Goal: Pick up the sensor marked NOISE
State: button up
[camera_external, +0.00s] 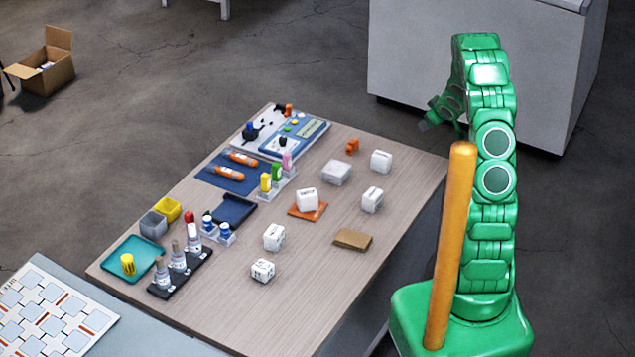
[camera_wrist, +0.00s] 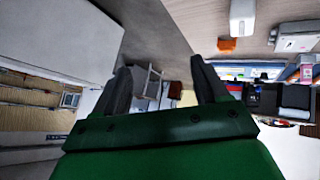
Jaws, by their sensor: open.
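Several white cube-like blocks with dark markings stand on the wooden table in the external view. One white block (camera_external: 307,199) sits on an orange mat (camera_external: 294,211). Others are at the back right (camera_external: 381,161), the right (camera_external: 372,200), the middle (camera_external: 274,237) and the front (camera_external: 262,270). Their markings are too small to read, so I cannot tell which is marked NOISE. My gripper (camera_external: 431,119) is raised beyond the table's right edge, away from the blocks. In the wrist view my gripper (camera_wrist: 162,82) has its two dark fingers apart, with nothing between them.
A grey cabinet (camera_external: 465,70) stands behind my arm.

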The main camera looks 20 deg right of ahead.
aim_at(384, 156)
jog(key=a+f+n+y, duration=0.1)
jog(key=a+f+y, duration=0.1)
jog(key=a+f, duration=0.1)
jog(key=w+a+f+n+y, duration=0.1)
jog(key=a+f+y, duration=0.2)
jog(key=f, duration=0.2)
jog(key=w+a+f+n+y, duration=0.1)
jog(key=a+f+y, duration=0.1)
jog(key=a+f, duration=0.1)
jog(key=shift+f+y, duration=0.4)
jog(key=shift+f, duration=0.25)
jog(key=shift+s+a+f+y, duration=0.15)
jog(key=shift+a+y, duration=0.05)
jog(key=shift+a, duration=0.15)
jog(key=shift+s+a+f+y, duration=0.1)
jog(key=shift+a+f+y, duration=0.1)
jog(key=shift+a, duration=0.1)
jog(key=shift+x, duration=3.9)
jog(key=shift+w+r, duration=0.1)
jog(key=shift+r, duration=0.05)
jog(key=c, duration=1.1)
jog(key=shift+r, duration=0.1)
